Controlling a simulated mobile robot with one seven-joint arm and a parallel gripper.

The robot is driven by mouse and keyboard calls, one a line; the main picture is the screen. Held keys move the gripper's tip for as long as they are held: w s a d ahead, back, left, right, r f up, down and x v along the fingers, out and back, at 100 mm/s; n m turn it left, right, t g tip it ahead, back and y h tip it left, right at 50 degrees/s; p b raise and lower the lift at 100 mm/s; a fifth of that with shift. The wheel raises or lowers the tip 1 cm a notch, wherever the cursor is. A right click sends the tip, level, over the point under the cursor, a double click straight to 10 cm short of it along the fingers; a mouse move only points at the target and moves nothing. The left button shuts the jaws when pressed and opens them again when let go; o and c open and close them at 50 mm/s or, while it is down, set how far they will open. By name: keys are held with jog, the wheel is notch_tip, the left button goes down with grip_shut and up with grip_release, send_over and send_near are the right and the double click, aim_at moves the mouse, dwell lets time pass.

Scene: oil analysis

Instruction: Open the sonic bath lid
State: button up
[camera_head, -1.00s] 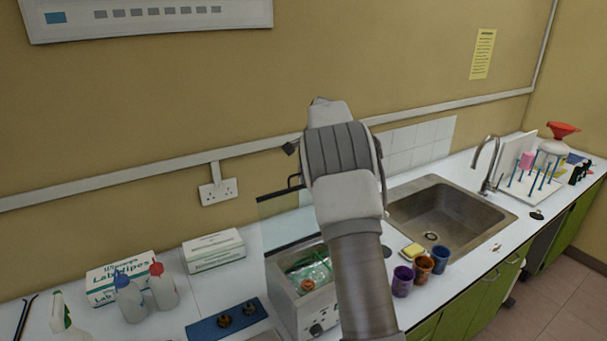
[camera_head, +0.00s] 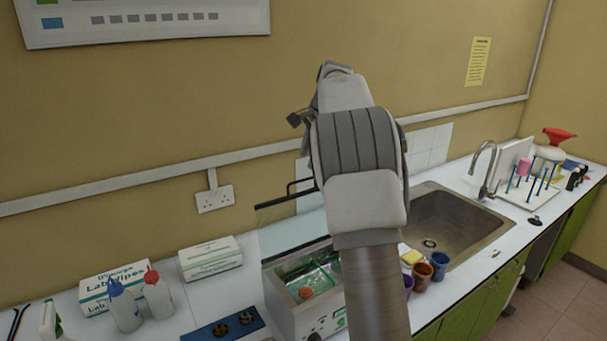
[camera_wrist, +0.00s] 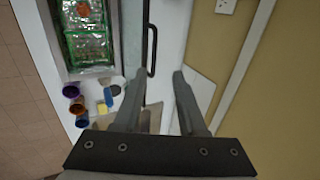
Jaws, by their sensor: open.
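The sonic bath (camera_head: 300,322) is a metal box on the counter, partly hidden by my arm in the head view. Its glass lid (camera_head: 285,230) stands raised at the back, so the inside with green contents shows. The lid's black handle (camera_head: 290,187) is on its upper edge. In the wrist view the bath (camera_wrist: 60,45) is at upper left, with the lid (camera_wrist: 133,40) edge-on and the handle (camera_wrist: 152,45) beside it. My gripper (camera_wrist: 161,82) is open and empty, its fingertips near the handle's end and apart from it. The head view hides the fingers behind my arm.
Several coloured cups (camera_head: 420,277) and a yellow sponge (camera_head: 411,257) stand right of the bath, near the sink (camera_head: 450,222). Bottles (camera_head: 158,298) and wipes boxes (camera_head: 210,260) are to the left. The wall with a socket (camera_head: 215,198) is close behind.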

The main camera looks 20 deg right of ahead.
jog(key=v, duration=0.7)
jog(key=shift+r, duration=0.2)
